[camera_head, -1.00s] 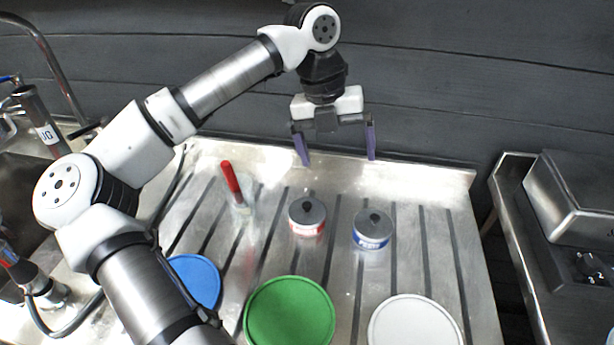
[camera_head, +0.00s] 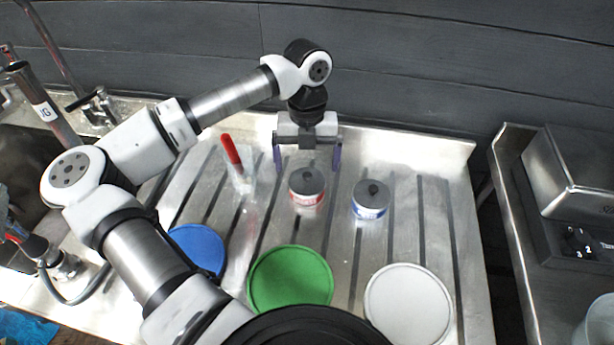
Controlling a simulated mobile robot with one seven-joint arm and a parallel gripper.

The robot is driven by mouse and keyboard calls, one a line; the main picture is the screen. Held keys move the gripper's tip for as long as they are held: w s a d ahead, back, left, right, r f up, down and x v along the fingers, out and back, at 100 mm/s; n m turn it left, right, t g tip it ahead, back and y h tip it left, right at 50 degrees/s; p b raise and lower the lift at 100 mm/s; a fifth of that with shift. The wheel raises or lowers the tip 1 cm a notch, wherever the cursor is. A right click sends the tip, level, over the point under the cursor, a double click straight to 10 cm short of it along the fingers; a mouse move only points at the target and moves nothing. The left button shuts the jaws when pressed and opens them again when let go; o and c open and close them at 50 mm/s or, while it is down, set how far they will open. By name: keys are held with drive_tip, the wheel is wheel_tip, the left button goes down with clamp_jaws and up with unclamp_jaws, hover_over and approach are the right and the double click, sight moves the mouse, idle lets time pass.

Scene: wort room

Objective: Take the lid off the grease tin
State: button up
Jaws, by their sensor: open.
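Two small tins stand upright on the steel drainer, each with a grey lid and a dark knob on top. One tin has a red-and-white label (camera_head: 307,197); its grey lid (camera_head: 307,180) is on. The other has a blue-and-white label (camera_head: 369,211); its grey lid (camera_head: 372,193) is on too. The labels are too small for me to tell which is the grease tin. My gripper (camera_head: 307,165) is open and empty, pointing down just behind and above the red-labelled tin, its purple fingers apart on either side. It appears not to touch the tin.
A blue disc (camera_head: 197,249), a green disc (camera_head: 290,279) and a white disc (camera_head: 408,303) lie in front of the tins. A red-handled brush (camera_head: 232,150) stands in a clear holder at left. The sink is far left; a metal appliance (camera_head: 580,175) stands right, beyond a gap.

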sight(307, 174)
drive_tip(key=shift+s+f+p, duration=0.2)
drive_tip(key=shift+f, duration=0.65)
drive_tip(key=shift+s+f+p, duration=0.15)
drive_tip(key=shift+f+p, duration=0.05)
drive_tip(key=shift+f, duration=0.6)
drive_tip(key=c, duration=1)
